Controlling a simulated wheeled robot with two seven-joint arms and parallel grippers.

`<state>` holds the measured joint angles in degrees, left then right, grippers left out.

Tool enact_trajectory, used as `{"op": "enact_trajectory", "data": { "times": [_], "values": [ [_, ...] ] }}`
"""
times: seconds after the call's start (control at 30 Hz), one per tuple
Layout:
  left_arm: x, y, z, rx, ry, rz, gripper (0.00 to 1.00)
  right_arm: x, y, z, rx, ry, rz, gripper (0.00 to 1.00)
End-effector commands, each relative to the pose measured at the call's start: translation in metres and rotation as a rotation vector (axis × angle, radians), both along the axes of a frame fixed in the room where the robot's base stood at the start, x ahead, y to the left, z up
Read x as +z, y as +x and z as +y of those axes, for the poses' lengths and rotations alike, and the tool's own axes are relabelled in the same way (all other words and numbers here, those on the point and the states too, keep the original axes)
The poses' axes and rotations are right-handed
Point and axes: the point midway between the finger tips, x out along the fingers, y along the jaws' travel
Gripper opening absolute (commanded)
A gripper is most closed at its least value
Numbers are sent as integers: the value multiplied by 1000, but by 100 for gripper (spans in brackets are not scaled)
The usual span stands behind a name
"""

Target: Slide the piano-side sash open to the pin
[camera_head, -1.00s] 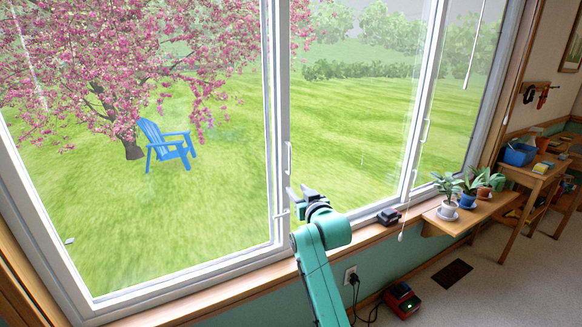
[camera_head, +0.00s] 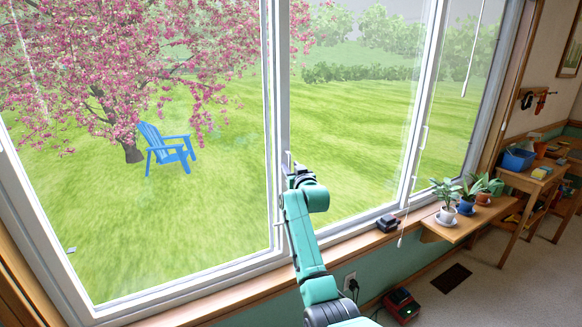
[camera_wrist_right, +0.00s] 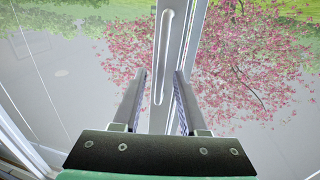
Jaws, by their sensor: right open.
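A large sliding window fills the head view; its left sash has a white stile (camera_head: 272,130) near the middle. A slim white pull handle (camera_wrist_right: 163,55) on a stile lies between my right gripper's fingers in the wrist view. My right gripper (camera_head: 289,167) is at the central stile in the head view; its spread fingers (camera_wrist_right: 160,78) show either side of the handle. I cannot tell whether they touch it. A second handle (camera_head: 424,137) is on the right stile. No pin can be made out, and no piano is in view. My left gripper is not in view.
A black box (camera_head: 387,222) sits on the wooden sill (camera_head: 345,246). Potted plants (camera_head: 447,200) stand on a shelf at right. A hanging cord (camera_head: 401,225) is right of my arm. A red device (camera_head: 401,304) is on the floor. A workbench (camera_head: 530,172) stands far right.

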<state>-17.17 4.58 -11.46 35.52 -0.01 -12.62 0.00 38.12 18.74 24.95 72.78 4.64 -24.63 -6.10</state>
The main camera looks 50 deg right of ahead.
Motion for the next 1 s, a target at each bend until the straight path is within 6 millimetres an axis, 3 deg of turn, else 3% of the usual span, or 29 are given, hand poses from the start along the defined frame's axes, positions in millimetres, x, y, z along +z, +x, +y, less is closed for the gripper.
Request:
{"op": "enact_trajectory", "data": {
  "times": [0.2,0.3,0.33,1.0],
  "values": [
    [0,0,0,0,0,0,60,-1,0,0,0,0,1,42],
    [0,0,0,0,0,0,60,-1,0,0,0,0,1,4],
    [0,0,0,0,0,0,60,-1,0,0,0,0,1,0],
    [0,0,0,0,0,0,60,-1,0,0,1,1,3,0]
  ]
}}
